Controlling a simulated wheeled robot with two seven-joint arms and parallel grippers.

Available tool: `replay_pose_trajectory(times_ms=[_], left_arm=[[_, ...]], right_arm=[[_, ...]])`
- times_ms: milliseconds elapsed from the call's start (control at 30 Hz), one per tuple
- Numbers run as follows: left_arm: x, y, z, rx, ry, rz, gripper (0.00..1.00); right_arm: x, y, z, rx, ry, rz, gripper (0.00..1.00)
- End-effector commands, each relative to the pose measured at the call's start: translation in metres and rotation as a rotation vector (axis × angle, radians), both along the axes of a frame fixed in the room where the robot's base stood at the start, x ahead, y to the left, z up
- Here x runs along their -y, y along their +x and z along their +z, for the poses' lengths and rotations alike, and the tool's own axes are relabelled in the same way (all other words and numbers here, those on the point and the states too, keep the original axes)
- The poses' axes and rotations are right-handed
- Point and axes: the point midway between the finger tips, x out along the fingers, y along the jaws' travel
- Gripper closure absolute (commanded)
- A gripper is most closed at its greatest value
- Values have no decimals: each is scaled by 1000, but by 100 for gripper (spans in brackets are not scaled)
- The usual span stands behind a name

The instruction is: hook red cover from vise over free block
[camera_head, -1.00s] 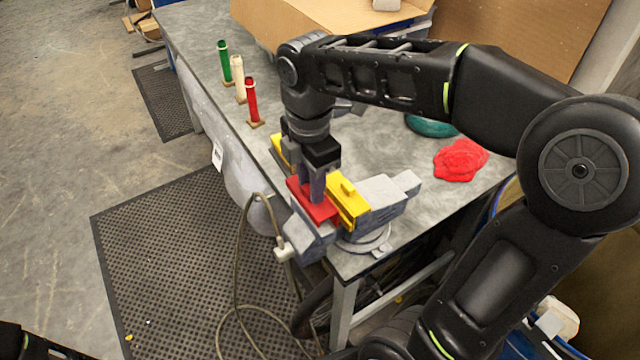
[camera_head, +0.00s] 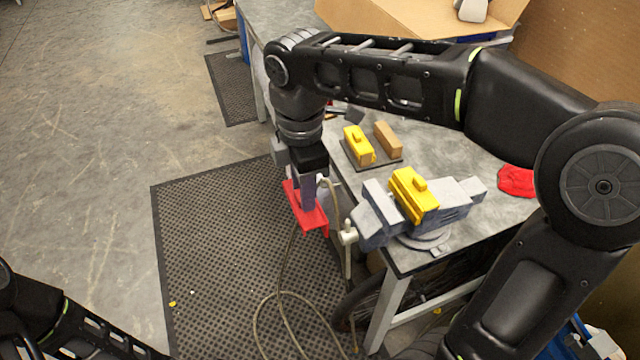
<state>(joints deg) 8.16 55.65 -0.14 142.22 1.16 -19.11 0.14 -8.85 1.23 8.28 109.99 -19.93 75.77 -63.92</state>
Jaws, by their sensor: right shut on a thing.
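My right gripper (camera_head: 307,203) is shut on the red cover (camera_head: 310,220), an angled strip. It holds the cover in the air left of the vise, past the table's left edge. The grey vise (camera_head: 455,205) stands at the table's near corner, with a yellow cover (camera_head: 415,195) on its other jaw. Behind the vise, a dark board (camera_head: 395,162) bears a bare wooden block (camera_head: 388,138) on its right and a block under a second yellow cover (camera_head: 358,146) on its left. My left gripper is out of view; only arm links show at the lower left.
A red cloth (camera_head: 516,181) lies on the table (camera_head: 455,150) right of the board. A cardboard box (camera_head: 400,18) stands at the back. A cable (camera_head: 335,205) with a white plug (camera_head: 348,234) hangs at the table's left edge, close beside the held cover. A black mat (camera_head: 215,230) covers the floor.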

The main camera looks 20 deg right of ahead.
Motion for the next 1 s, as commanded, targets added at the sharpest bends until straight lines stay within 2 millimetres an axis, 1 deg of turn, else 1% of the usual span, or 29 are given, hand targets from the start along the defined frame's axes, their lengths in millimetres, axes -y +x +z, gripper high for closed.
replay_pose_trajectory(times_ms=[200, 833, 933, 1000], left_arm=[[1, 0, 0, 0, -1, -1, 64], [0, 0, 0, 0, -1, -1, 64], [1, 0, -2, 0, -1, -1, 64], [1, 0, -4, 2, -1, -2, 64]], right_arm=[[-6, 1, 0, 0, 0, -2, 100], [-6, 1, 0, 0, 0, -4, 100], [-5, 4, -5, -2, 2, -36, 100], [-5, 10, -12, -5, 5, -99, 100]])
